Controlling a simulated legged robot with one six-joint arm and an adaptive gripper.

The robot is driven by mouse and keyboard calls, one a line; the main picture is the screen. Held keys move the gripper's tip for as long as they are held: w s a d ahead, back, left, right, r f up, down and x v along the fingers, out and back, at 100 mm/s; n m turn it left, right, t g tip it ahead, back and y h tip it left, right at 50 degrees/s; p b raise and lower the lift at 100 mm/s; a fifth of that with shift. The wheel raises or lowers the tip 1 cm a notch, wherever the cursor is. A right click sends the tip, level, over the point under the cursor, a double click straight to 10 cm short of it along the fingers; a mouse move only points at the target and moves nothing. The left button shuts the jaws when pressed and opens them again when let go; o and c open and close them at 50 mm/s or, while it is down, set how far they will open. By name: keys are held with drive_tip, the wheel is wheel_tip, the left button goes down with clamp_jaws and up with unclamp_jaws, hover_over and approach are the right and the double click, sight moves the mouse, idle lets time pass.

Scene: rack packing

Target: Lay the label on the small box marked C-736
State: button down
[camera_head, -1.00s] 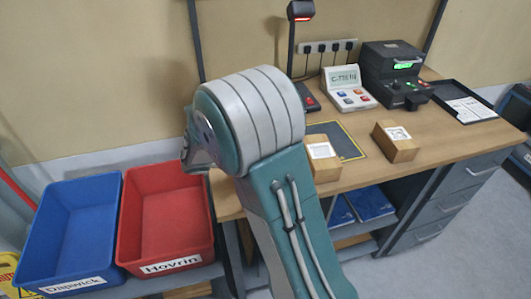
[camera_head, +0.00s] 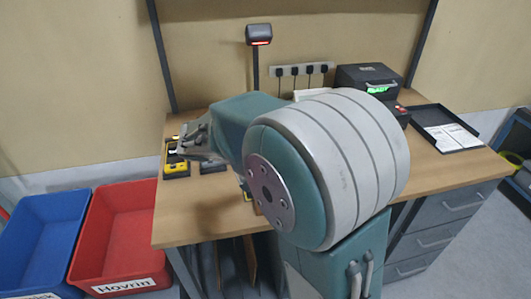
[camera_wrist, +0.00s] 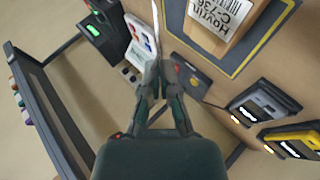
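The small box (camera_wrist: 215,46) shows at the top of the wrist view, with a white label on its upper face reading "Hovrin C-736". It sits on a dark mat with a yellow outline. My gripper (camera_wrist: 162,68) is to the left of the box in that view, with its fingertips close together. A thin white strip (camera_wrist: 157,25), which looks like a label seen edge-on, runs up from between them. In the head view my gripper (camera_head: 196,142) is above the left part of the desk, and my arm hides the boxes.
A yellow device (camera_head: 176,168) and a dark one lie at the desk's left. A lamp post (camera_head: 256,75) stands behind. The black printer (camera_head: 368,76) and black tray (camera_head: 440,116) are at the right. Blue (camera_head: 45,235) and red (camera_head: 118,230) bins stand on the left.

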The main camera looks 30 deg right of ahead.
drive_tip(key=shift+a+f, duration=0.2)
drive_tip(key=shift+f, duration=0.3)
drive_tip(key=shift+a+f, duration=0.2)
drive_tip(key=shift+f, duration=0.25)
drive_tip(key=d+f, duration=0.2)
drive_tip(key=shift+f, duration=0.3)
drive_tip(key=shift+d+f, duration=0.15)
drive_tip(key=shift+f, duration=0.45)
drive_tip(key=shift+a+f, duration=0.1)
drive_tip(key=shift+a, duration=0.75)
drive_tip(key=c, duration=0.8)
unclamp_jaws()
drive_tip(key=shift+d, duration=0.6)
drive_tip(key=shift+c, duration=0.2)
drive_tip(key=shift+a, duration=0.1)
drive_tip(key=shift+w+a, duration=0.3)
drive_tip(key=shift+a, duration=0.5)
drive_tip(key=shift+w+a, duration=0.25)
drive_tip(key=shift+a, duration=0.55)
drive_tip(key=o, duration=0.6)
drive_tip(key=shift+c, duration=0.2)
